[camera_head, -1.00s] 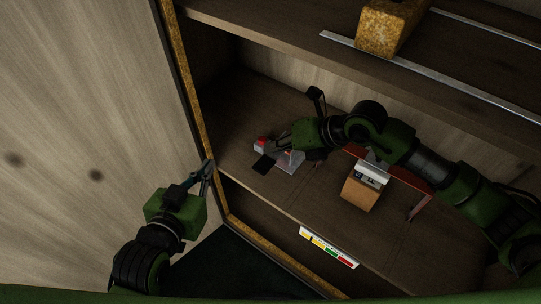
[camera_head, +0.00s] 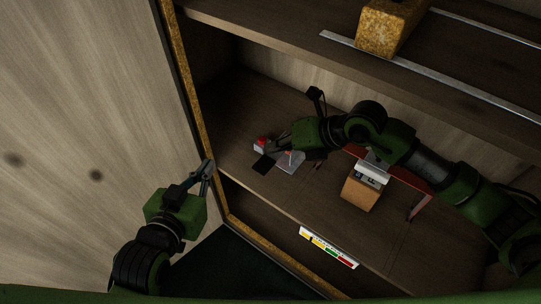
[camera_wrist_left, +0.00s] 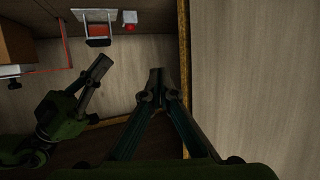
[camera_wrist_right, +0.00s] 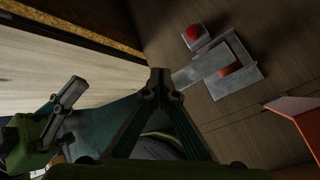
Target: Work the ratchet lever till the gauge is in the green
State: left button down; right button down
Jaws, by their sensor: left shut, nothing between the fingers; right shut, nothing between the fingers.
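A colour-band gauge strip (camera_head: 328,248) with yellow, green and red parts is on the shelf's front edge; its pointer cannot be made out. A grey metal fixture (camera_head: 290,164) lies on the shelf. The right wrist view shows its flat plate (camera_wrist_right: 240,82) with a red part (camera_wrist_right: 228,70), probably the ratchet lever. My right gripper (camera_wrist_right: 158,76) is shut and empty, its tips close to the fixture's grey arm; contact cannot be told. My left gripper (camera_head: 208,166) is shut and empty outside the shelf front, left of the fixture. It also shows in the left wrist view (camera_wrist_left: 157,76).
A grey box with a red button (camera_wrist_right: 193,35) stands beside the fixture. An orange-brown box (camera_head: 361,192) and a red frame (camera_head: 418,205) stand right of it. The upper shelf carries a yellowish block (camera_head: 385,28). A pale panel (camera_head: 80,120) borders the left.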

pick_arm(q)
jog(key=shift+r, duration=0.1)
pick_arm(e)
jog(key=shift+f, duration=0.1)
jog(key=shift+f, duration=0.3)
pick_arm(q)
jog(key=shift+w+d+r+t, duration=0.1)
jog(key=shift+w+r+t, duration=0.15)
jog(key=shift+r, duration=0.25)
jog(key=shift+w+d+r+t, duration=0.1)
jog(key=shift+w+r+t, duration=0.05)
jog(key=shift+r+t, duration=0.25)
